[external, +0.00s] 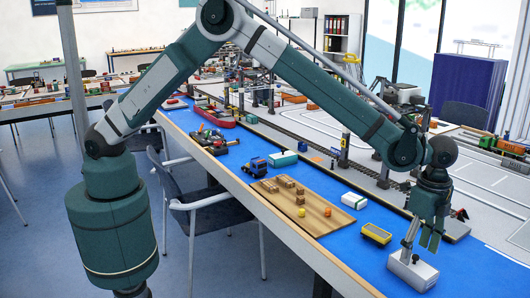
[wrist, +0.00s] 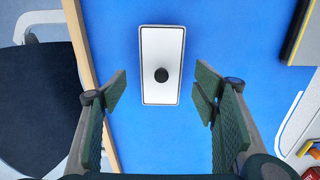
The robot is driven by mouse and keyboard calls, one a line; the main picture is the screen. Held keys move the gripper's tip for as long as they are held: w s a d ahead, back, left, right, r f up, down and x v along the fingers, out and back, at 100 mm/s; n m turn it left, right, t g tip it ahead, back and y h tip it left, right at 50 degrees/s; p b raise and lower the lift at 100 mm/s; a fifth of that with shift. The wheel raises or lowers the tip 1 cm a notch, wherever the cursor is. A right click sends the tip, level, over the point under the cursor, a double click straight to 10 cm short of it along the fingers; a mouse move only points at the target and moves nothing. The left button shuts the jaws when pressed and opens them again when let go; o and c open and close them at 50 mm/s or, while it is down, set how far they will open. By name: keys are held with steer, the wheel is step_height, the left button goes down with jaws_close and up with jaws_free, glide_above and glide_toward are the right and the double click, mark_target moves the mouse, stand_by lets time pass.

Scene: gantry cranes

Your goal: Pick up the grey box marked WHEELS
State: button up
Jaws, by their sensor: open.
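A light grey box (external: 412,272) with a dark round knob on top stands on the blue table mat, low at the right in the external view. In the wrist view the same box (wrist: 162,45) is a pale upright rectangle with a black knob at its middle. No WHEELS marking can be read. My gripper (external: 425,244) points down above the box in the external view. In the wrist view my gripper (wrist: 161,82) is open, with one green-padded finger on each side of the box and blue mat showing between. The fingers do not touch it.
A yellow wagon (external: 376,234), a white-and-green box (external: 354,201) and a wooden board (external: 330,212) with small blocks are nearby on the blue strip. The wooden table edge (wrist: 90,60) and a chair (wrist: 35,100) are to the left in the wrist view.

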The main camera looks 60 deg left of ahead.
mark_target(415, 260)
steer(key=shift+f, duration=0.35)
steer(key=shift+f, duration=0.1)
steer(key=shift+w+f+b, duration=0.1)
steer(key=shift+f+b, duration=0.3)
steer(key=shift+f, duration=2.1)
steer(key=shift+c, duration=0.5)
steer(key=c, duration=1.1)
